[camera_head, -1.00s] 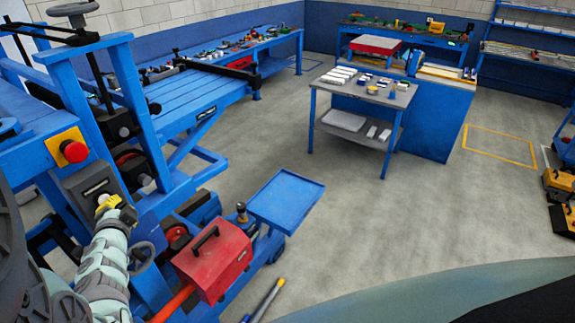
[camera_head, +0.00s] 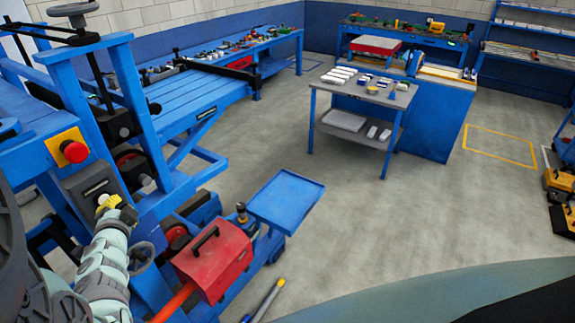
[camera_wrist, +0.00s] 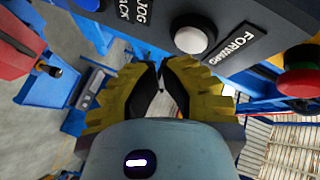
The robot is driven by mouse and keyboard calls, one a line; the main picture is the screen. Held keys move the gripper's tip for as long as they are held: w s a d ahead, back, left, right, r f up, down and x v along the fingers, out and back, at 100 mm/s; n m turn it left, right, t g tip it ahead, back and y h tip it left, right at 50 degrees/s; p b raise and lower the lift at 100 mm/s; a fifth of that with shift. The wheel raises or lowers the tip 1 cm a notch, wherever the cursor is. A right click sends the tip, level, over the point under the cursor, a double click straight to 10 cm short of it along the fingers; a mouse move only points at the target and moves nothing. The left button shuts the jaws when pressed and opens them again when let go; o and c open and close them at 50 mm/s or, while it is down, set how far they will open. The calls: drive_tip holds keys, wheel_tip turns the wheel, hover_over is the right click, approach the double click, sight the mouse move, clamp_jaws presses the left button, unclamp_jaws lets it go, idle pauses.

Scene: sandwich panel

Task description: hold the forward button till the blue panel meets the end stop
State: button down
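The control box (camera_head: 88,190) stands at the left of the head view. In the wrist view its white button (camera_wrist: 190,38) sits by the FORWARD label (camera_wrist: 235,47). My gripper (camera_wrist: 160,68) has yellow-black fingers with their tips together, holding nothing; it also shows at the box in the head view (camera_head: 112,203). The tips appear just below the white button in the wrist view; I cannot tell whether they touch it. A ribbed blue surface (camera_head: 185,97), apparently the blue panel, runs through the machine. A black bar (camera_head: 222,68) crosses its far end, possibly the end stop.
A red emergency stop (camera_head: 74,151) is beside the control box and shows in the wrist view (camera_wrist: 300,83). A red toolbox (camera_head: 213,262) and blue tray (camera_head: 287,200) are low in front. A grey cart (camera_head: 365,90) stands mid-floor. The right floor is largely clear.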

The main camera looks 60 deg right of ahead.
drive_tip(key=shift+w, duration=0.1)
drive_tip(key=shift+w, duration=0.25)
drive_tip(key=shift+w, duration=0.45)
idle(0.6)
drive_tip(key=shift+s, duration=0.85)
drive_tip(key=shift+d, duration=0.1)
drive_tip(key=shift+s+p, duration=0.4)
drive_tip(key=shift+s, duration=2.1)
